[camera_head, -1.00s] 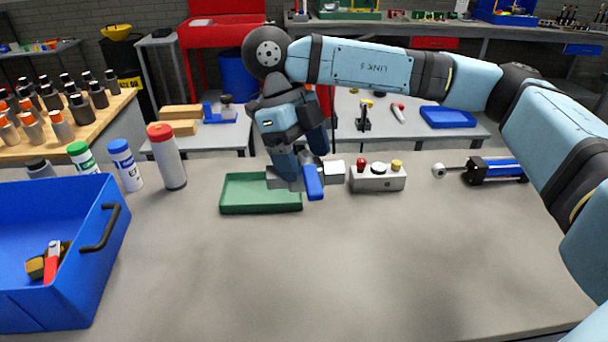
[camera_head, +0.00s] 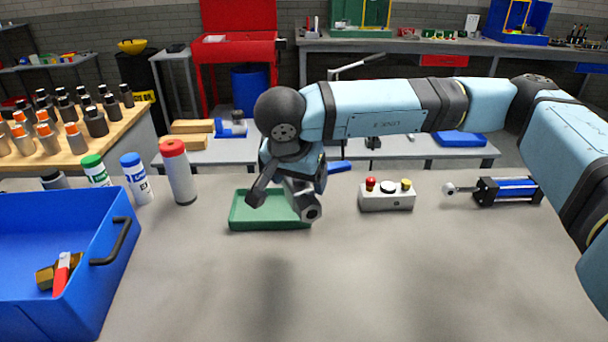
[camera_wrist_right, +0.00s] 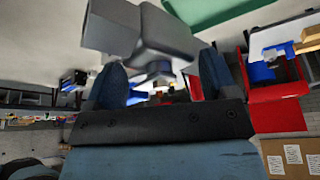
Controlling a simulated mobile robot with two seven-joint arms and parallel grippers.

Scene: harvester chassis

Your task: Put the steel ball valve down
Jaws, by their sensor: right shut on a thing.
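The steel ball valve (camera_head: 309,209) is a grey metal body with a blue handle (camera_head: 339,166). It hangs tilted over the right part of the green tray (camera_head: 246,225) in the head view. I cannot tell whether it touches the tray. My right gripper (camera_head: 292,188) is shut on the valve, and the arm hides part of it. In the right wrist view, the valve's grey body (camera_wrist_right: 150,35) sits between the two fingers (camera_wrist_right: 162,80). A green surface shows at the top right there. My left gripper is not in view.
A red-capped bottle (camera_head: 180,178) stands left of the tray. A blue crate (camera_head: 115,270) holds a red-handled fitting. The front tabletop is clear.

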